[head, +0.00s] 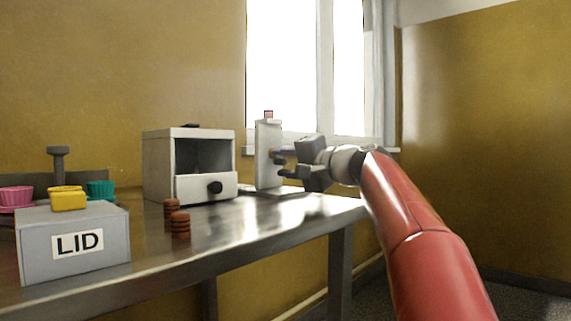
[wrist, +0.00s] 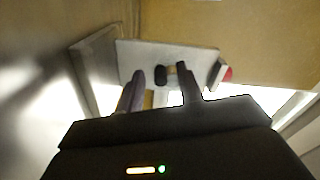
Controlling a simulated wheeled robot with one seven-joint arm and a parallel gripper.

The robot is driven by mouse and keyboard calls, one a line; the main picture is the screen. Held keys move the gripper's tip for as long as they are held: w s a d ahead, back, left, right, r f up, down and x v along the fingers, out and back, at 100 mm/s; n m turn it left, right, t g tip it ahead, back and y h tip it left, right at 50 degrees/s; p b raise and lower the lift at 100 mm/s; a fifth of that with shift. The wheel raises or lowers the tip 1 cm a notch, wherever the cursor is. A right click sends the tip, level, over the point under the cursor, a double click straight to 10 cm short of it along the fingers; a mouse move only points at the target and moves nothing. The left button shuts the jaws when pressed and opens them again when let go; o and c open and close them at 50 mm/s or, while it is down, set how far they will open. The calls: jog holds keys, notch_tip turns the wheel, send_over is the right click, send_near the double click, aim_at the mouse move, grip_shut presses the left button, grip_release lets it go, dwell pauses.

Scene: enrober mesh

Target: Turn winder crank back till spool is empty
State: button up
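The winder (head: 266,140) looks like an upright white panel with a small red piece on top, near the table's back right end. Its pale panel (wrist: 135,60) fills the upper middle of the wrist view. A dark knob (wrist: 160,75), perhaps the crank's grip, shows there between my fingers, with a small brownish part beside it. My gripper (head: 282,163) reaches in from the right, close to the panel. Its two fingers stand apart in the wrist view (wrist: 160,70). I cannot tell whether they touch the knob. I cannot make out the spool or anything wound on it.
A white box with a black-knobbed drawer (head: 207,188) stands left of the winder. Stacked brown discs (head: 180,225) stand in front. The metal table (head: 270,213) is clear between.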

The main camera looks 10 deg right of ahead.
jog(key=v, duration=0.7)
jog(key=shift+s+d, duration=0.25)
